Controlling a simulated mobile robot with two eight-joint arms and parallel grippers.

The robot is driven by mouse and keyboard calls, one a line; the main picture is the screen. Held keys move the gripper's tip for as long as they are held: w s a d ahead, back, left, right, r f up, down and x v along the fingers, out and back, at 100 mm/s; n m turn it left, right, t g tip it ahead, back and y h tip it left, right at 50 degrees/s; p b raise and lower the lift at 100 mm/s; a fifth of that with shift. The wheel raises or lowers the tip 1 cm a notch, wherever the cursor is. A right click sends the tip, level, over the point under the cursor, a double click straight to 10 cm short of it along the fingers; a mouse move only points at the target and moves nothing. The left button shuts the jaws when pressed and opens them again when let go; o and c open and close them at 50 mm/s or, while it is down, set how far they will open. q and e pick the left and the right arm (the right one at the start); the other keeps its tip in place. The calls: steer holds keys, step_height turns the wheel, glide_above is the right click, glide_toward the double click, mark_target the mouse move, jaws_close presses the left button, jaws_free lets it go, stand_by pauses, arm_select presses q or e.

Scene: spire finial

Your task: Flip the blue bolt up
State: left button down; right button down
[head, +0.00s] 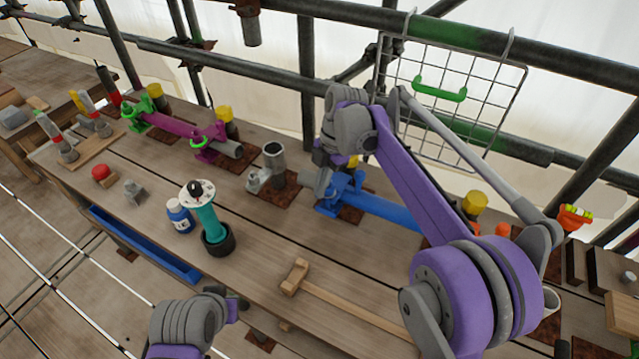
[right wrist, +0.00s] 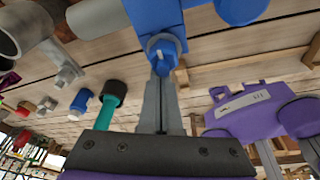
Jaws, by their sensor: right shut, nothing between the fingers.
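The blue clamp (head: 345,190) sits around a grey and blue tube on the bench, right of the middle in the head view. My right gripper (head: 322,158) is just above and left of it, pointing down. In the right wrist view the clamp (right wrist: 157,18) is at the top, with its blue bolt and grey washer (right wrist: 162,48) hanging toward the fingers. My right fingers (right wrist: 160,78) are shut and empty, their tips at or very near the bolt; I cannot tell whether they touch. My left gripper (head: 238,303) is low in the head view, away from the clamp; its fingers are unclear.
A wooden mallet (head: 297,276) lies on the bench front. A grey pipe fitting (head: 273,160) stands left of the clamp. A wire rack (head: 470,90) hangs behind.

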steer(key=shift+w+d+r, duration=0.1)
steer(key=shift+w, duration=0.1)
stand_by(0.6)
step_height(320, 180, up, 10)
steer(key=shift+s+a+f+p, duration=0.25)
steer(key=shift+s+a+p, duration=0.05)
steer(key=shift+p, duration=0.1)
steer(key=shift+w, duration=0.1)
stand_by(0.4)
